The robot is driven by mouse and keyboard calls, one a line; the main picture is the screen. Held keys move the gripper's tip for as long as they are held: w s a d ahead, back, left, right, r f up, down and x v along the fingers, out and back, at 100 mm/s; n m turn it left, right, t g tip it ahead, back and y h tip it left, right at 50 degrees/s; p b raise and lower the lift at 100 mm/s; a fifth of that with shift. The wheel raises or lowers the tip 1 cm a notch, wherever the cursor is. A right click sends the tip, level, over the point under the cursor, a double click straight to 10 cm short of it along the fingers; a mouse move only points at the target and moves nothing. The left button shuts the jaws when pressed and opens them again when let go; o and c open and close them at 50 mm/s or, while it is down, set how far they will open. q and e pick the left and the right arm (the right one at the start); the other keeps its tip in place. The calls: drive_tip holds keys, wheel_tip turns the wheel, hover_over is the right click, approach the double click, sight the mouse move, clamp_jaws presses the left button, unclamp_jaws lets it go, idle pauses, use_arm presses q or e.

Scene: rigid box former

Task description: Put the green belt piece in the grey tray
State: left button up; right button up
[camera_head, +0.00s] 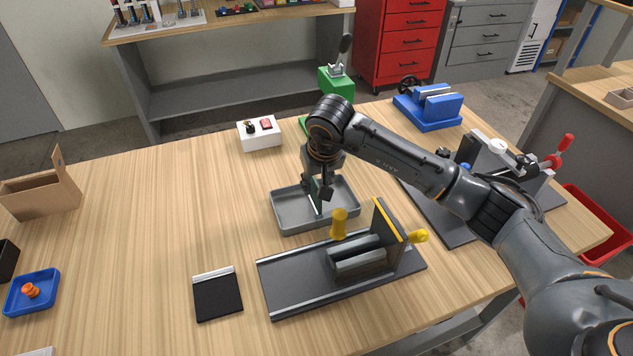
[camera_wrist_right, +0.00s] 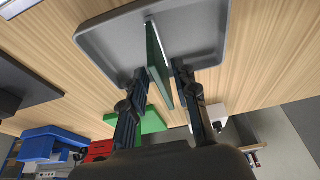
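The green belt piece (camera_head: 316,198) is a thin dark green plate. It stands on edge, slightly tilted, within the grey tray (camera_head: 284,222); I cannot tell whether it rests on the floor. My right gripper (camera_head: 320,188) points down over the tray with its fingers on either side of the plate. In the right wrist view the plate (camera_wrist_right: 157,58) lies close to one finger, and a narrow gap shows to the other, so the gripper (camera_wrist_right: 166,72) looks slightly open. The tray (camera_wrist_right: 110,45) has low walls. My left gripper is not in view.
A black fixture with a yellow-edged plate (camera_head: 388,222) and yellow knobs stands right in front of the tray. A white button box (camera_head: 259,134) and a green block are behind it. A black pad (camera_head: 217,296) lies front left. The table's left middle is clear.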

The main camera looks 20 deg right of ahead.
drive_tip(key=shift+r, duration=0.5)
drive_tip(key=b+v, duration=0.1)
drive_tip(key=v, duration=1)
drive_tip(key=shift+b, duration=0.35)
drive_tip(key=shift+s+r, duration=0.1)
drive_tip(key=shift+r, duration=0.05)
